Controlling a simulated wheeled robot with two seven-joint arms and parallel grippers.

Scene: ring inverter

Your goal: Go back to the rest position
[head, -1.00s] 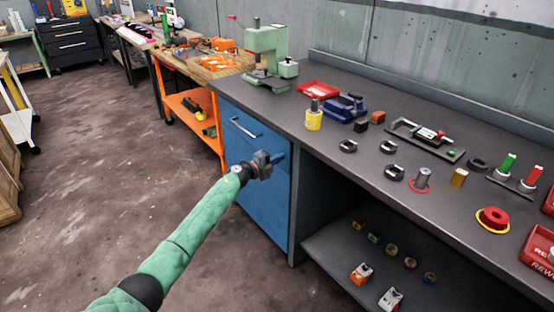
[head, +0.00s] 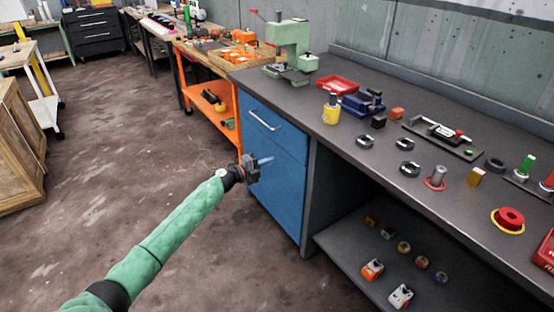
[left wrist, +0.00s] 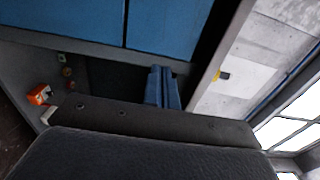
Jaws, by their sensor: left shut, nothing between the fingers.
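My left gripper (head: 262,162) is in the middle of the head view, in front of the blue cabinet (head: 272,150) under the bench. Its fingers are together and hold nothing. In the left wrist view the blue fingers (left wrist: 162,88) are side by side, with the blue cabinet (left wrist: 165,25) beyond them. My left arm comes in from the lower left, stretched out over the floor. My right gripper is not in the head view.
A lower shelf (head: 340,240) holds several small items. An orange cart (head: 210,95) stands behind. A wooden crate (head: 20,150) is at left. The floor between is clear.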

